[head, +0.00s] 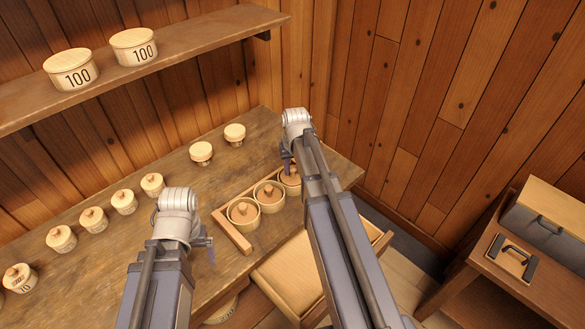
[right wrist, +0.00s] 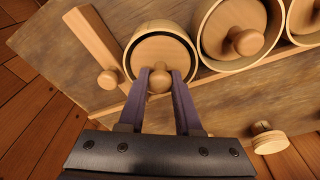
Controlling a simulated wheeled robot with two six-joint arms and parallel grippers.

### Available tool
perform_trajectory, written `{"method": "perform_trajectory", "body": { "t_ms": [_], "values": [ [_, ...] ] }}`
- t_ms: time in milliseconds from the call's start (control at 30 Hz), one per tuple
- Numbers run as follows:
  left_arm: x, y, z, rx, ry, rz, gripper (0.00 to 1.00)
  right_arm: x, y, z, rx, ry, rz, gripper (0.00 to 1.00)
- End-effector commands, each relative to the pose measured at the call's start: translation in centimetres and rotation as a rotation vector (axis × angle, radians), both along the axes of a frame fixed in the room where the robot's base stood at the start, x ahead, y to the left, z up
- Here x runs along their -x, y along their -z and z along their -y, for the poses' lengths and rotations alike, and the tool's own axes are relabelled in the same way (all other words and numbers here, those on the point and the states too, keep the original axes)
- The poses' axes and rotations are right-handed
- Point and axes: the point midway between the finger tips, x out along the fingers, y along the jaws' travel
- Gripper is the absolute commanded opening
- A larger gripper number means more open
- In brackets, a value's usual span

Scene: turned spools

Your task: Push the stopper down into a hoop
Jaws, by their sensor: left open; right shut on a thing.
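Three pale round hoops stand in a row against a wooden rail (head: 236,238) on the bench. The left hoop (head: 231,220) and the middle hoop (head: 271,208) each have a knobbed wooden stopper inside the rim. My right gripper (right wrist: 159,82) is shut on the knob of the stopper (right wrist: 158,52) at the end hoop (right wrist: 187,42). That stopper's disc lies within the hoop's rim, with a dark gap on the far side; its depth is unclear. My right arm partly hides this hoop in the head view. My left gripper (head: 208,243) is open and empty, left of the hoops.
Several knobbed lidded pots (head: 93,219) line the bench at left, and two more pale pots (head: 201,153) stand at the back. A shelf (head: 185,60) holds two tubs marked 100 (head: 71,69). An open drawer (head: 290,272) juts out below the bench front.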

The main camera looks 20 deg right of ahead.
Motion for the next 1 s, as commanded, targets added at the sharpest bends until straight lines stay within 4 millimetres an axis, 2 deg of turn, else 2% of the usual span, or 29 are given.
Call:
{"method": "perform_trajectory", "body": {
  "t_ms": [133,167,433,467,633,867,1000],
  "values": [
    [0.00,-0.02,0.00,0.000,0.000,0.000,0.93,-0.01,-0.02,0.00,0.000,0.000,0.000,0.00],
    [0.00,-0.02,0.00,0.000,0.000,0.000,0.93,0.00,-0.02,0.00,0.000,0.000,0.000,0.35],
    [0.00,-0.02,0.00,0.000,0.000,0.000,0.93,0.00,-0.02,0.00,0.000,0.000,0.000,0.65],
    [0.00,-0.02,0.00,0.000,0.000,0.000,0.93,0.00,-0.02,0.00,0.000,0.000,0.000,0.68],
    [0.00,-0.02,0.00,0.000,0.000,0.000,0.93,0.00,-0.02,0.00,0.000,0.000,0.000,0.68],
    [0.00,-0.01,0.00,0.000,0.000,0.000,0.93,0.00,-0.01,0.00,0.000,0.000,0.000,0.93],
    [0.00,-0.01,0.00,0.000,0.000,0.000,0.93,0.00,-0.01,0.00,0.000,0.000,0.000,0.93]
  ]
}}
